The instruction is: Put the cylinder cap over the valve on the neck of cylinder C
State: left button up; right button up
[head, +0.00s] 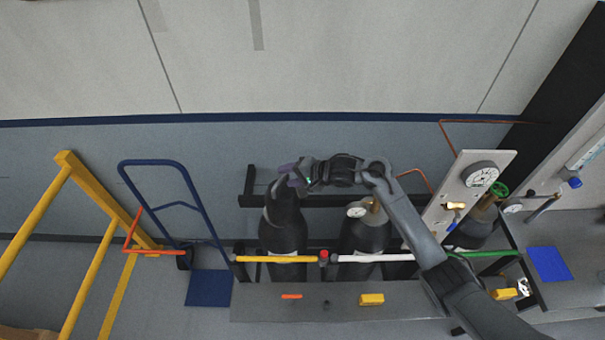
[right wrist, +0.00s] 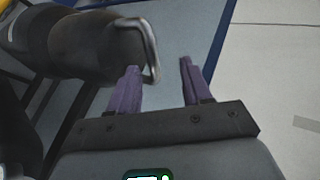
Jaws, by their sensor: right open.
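My right gripper (head: 286,177) is open at the top of the leftmost dark cylinder (head: 284,228) in the head view. In the right wrist view its two purple fingers (right wrist: 160,80) are apart with nothing between them. The left finger overlaps the edge of a dark rounded end piece (right wrist: 95,45) with a curved bright metal strip; I cannot tell whether they touch. This piece is in line with the cylinder body and looks like a cap, but I cannot be sure. No bare valve shows there. No cylinder letters are readable. My left gripper is not in view.
A second dark cylinder (head: 364,236) with a gauge stands to the right. A cylinder with a green handwheel (head: 498,189) stands beside a gauge panel (head: 463,200). Yellow (head: 277,259) and white bars cross in front. A blue hand truck (head: 176,205) and yellow frame are at left.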

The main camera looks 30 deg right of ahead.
jog(key=shift+v, duration=2.85)
jog(key=shift+r, duration=0.1)
